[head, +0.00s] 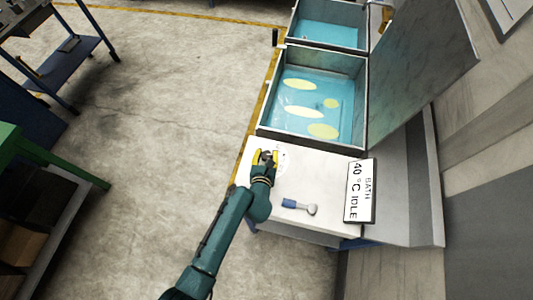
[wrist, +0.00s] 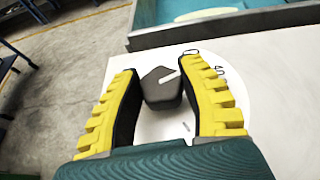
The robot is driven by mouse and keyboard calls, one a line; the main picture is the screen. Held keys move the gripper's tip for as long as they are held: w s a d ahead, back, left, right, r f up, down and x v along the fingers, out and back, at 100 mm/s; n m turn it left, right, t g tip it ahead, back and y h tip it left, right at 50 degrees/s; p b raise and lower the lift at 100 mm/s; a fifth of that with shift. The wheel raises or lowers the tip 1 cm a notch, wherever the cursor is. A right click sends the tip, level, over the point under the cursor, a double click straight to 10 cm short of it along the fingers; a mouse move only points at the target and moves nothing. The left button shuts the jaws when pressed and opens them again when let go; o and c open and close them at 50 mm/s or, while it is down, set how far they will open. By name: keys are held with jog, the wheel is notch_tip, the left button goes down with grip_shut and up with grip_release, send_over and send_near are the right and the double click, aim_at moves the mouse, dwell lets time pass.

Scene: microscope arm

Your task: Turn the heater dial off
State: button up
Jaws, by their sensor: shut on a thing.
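The heater dial (wrist: 162,90) is a dark grey, faceted knob with a white pointer mark on its top. It stands on a round white scale plate (wrist: 262,118) with printed marks. The pointer mark points to the upper right of the wrist view, towards a printed number that looks like 40. My gripper (wrist: 158,68) has its yellow fingers with black pads on either side of the dial and is shut on it. In the head view my gripper (head: 264,157) is at the back left of the white panel (head: 325,171), and the dial is mostly hidden by the fingers.
A sign (head: 360,190) reads BATH 40 °C IDLE. A blue-handled lever (head: 290,203) lies to the right of my gripper. Behind the panel is an open bath (head: 312,136) of blue liquid with yellowish ovals, its lid (head: 425,70) raised.

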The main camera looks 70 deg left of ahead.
jog(key=shift+f+b, duration=0.2)
jog(key=shift+b, duration=0.1)
jog(key=shift+w+f+n+g+y+b, duration=0.1)
jog(key=shift+n+g+y+b, duration=0.2)
jog(key=shift+n+g+b, duration=0.95)
jog(key=shift+n+g, duration=0.15)
jog(key=shift+g, duration=0.2)
jog(key=n+g, duration=0.2)
jog(key=shift+r+g+y, duration=0.2)
jog(key=shift+g+y, duration=0.1)
jog(key=shift+g, duration=0.1)
jog(key=shift+n+g+b, duration=0.5)
jog(key=shift+n+g, duration=0.9)
jog(key=shift+f, duration=0.1)
jog(key=o, duration=1.2)
